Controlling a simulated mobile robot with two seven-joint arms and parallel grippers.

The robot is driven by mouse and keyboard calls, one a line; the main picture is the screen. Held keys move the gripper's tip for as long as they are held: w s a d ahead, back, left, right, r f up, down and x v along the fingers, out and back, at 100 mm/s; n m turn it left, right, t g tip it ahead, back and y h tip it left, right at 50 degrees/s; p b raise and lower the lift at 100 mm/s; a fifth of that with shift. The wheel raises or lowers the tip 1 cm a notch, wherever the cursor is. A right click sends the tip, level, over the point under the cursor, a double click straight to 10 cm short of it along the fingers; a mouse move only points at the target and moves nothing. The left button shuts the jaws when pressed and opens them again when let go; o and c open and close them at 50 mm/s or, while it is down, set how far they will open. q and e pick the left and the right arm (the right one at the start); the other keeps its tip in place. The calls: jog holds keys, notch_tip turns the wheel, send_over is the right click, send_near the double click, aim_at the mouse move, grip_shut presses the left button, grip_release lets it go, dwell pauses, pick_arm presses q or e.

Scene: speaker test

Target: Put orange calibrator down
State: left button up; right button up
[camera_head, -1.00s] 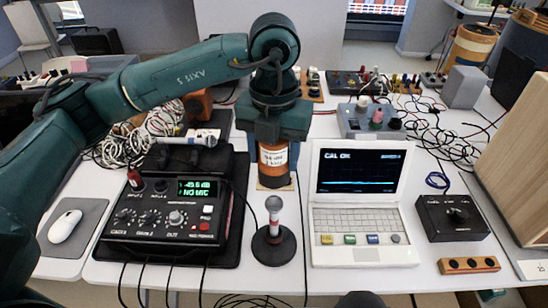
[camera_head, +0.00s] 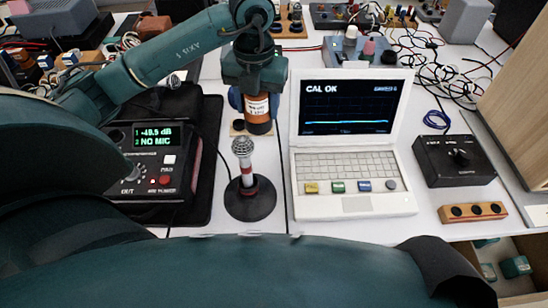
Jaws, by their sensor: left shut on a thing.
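The orange calibrator (camera_head: 258,114) is an upright orange-brown cylinder with a white label and a dark lower edge. My left gripper (camera_head: 256,88) points down and is shut on its upper part. The calibrator is behind the microphone stand, over a small tan pad (camera_head: 240,129) on the white table. I cannot tell whether its base touches the pad. My right gripper is not in view; a large teal part of my own body covers the bottom of the picture.
A microphone (camera_head: 243,149) stands on a round black base in front of the calibrator. A white laptop (camera_head: 352,165) showing "CAL OK" is close on the right. A black meter box (camera_head: 150,165) reading "NO MIC" is at left.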

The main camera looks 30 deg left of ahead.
aim_at(258, 125)
pick_arm(q)
notch_tip(258, 125, down, 6)
jog(key=shift+s+r, duration=0.1)
jog(key=shift+f, duration=2.45)
jog(key=o, duration=0.8)
jog(key=shift+f+b, duration=0.15)
jog(key=shift+b, duration=0.2)
jog(key=o, duration=0.4)
jog(key=shift+o, duration=0.2)
